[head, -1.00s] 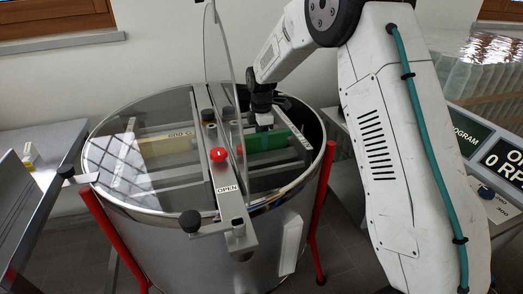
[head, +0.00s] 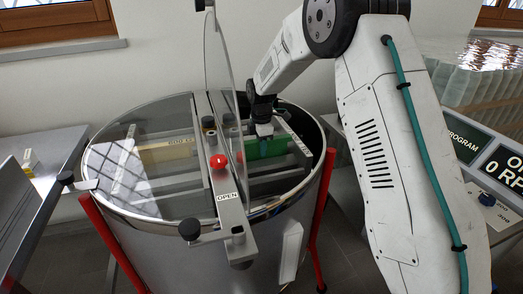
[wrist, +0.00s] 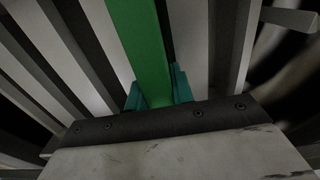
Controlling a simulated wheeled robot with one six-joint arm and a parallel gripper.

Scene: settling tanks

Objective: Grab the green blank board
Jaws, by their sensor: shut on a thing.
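The green blank board (head: 266,146) stands on edge in the right half of the round steel tank, among the metal bars. In the wrist view the green board (wrist: 142,40) runs between the two teal fingertips of my gripper (wrist: 158,90). My gripper (head: 263,138) reaches down from above and is shut on the board's upper edge. The board's lower part is hidden inside the tank.
The tank (head: 160,214) has a clear lid panel (head: 222,70) raised upright beside my gripper. A red knob (head: 218,161) sits on the central bar, near the OPEN label (head: 228,197). A pale board (head: 168,150) lies under the left glass. A control panel (head: 490,150) stands at right.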

